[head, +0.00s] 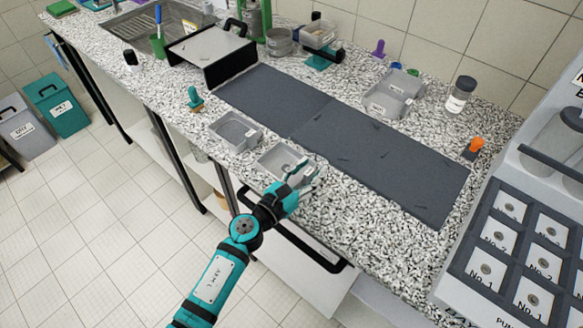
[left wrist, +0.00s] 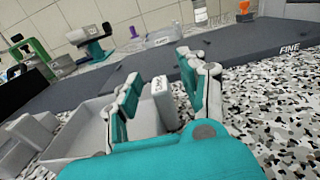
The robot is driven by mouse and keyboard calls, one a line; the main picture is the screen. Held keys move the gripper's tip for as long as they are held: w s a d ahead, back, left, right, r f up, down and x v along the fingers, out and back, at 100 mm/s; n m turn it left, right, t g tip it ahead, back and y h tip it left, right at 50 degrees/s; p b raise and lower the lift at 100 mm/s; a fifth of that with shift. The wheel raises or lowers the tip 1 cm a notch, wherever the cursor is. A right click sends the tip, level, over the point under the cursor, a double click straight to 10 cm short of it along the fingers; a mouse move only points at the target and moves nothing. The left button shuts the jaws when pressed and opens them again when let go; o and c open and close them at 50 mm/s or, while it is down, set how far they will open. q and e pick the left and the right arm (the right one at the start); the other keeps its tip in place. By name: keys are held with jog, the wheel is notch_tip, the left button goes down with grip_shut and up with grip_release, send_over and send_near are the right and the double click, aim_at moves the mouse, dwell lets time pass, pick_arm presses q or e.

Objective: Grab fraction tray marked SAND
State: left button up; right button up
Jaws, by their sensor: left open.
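A light grey fraction tray (head: 272,158) sits on the speckled counter in front of the dark mat; it also shows in the left wrist view (left wrist: 78,140). An upright tab (left wrist: 163,104) at its near side carries a small marking too blurred to read. My left gripper (head: 303,173) is at this tab. In the left wrist view its fingers (left wrist: 165,88) are apart, one on each side of the tab; I cannot tell whether they touch it. A second grey tray (head: 234,128) stands to the left, and a third (head: 391,97) behind the mat. My right gripper is not in view.
The dark mat (head: 380,165) is largely clear and reads FINE at one end in the left wrist view. A green-handled brush (head: 195,100), a lidded jar (head: 460,95) and an orange-topped item (head: 474,147) stand around it. A numbered rack (head: 515,250) is at right.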

pick_arm(q)
grip_shut()
jog(key=shift+r, duration=0.1)
dwell(0.3)
